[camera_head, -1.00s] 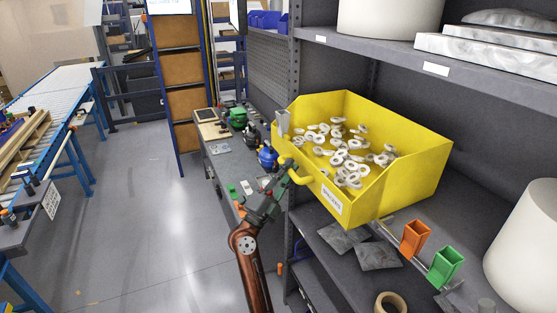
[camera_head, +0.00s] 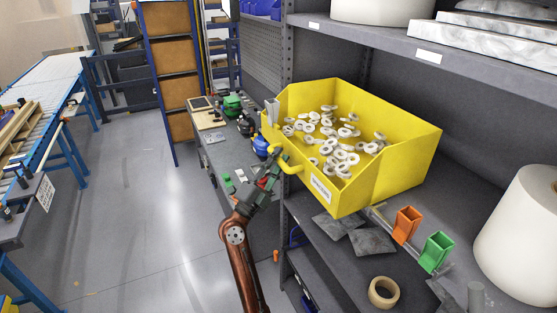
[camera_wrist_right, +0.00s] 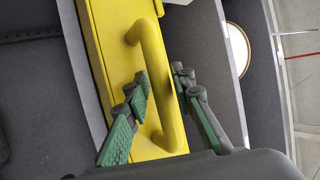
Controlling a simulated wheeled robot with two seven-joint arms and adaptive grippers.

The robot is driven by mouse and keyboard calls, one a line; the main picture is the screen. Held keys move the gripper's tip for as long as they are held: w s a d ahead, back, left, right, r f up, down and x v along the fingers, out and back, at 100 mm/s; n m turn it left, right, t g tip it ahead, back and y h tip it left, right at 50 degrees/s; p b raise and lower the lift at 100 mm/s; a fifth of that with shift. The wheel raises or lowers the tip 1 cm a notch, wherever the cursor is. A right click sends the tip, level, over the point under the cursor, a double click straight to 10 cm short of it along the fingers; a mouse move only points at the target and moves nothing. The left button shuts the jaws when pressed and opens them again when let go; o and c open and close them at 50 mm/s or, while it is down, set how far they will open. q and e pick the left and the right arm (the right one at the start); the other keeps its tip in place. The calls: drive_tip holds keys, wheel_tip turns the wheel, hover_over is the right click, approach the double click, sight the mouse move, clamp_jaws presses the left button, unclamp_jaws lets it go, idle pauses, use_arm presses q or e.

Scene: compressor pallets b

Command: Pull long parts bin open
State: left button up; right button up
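The long parts bin (camera_head: 405,172) is a yellow open-topped box on the grey shelf, full of pale ring-like parts. A yellow handle (camera_head: 287,162) sticks out from its front face, which also bears a white label. My right gripper (camera_head: 273,170) is at this handle, coming from below left. In the right wrist view, the two green-padded fingers of the right gripper (camera_wrist_right: 162,85) stand on either side of the handle (camera_wrist_right: 158,70), their tips close against it. Any small gap at the finger pads is hard to make out. My left gripper is not in view.
An orange holder (camera_head: 406,223), a green holder (camera_head: 436,251) and a tape roll (camera_head: 383,292) sit on the shelf below and right of the bin. A shelf post (camera_head: 286,80) stands beside the bin. A workbench (camera_head: 232,155) lies behind. Open floor (camera_head: 140,230) is at left.

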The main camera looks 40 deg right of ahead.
drive_tip(key=v, duration=0.7)
drive_tip(key=shift+a, duration=0.2)
drive_tip(key=shift+f, duration=0.15)
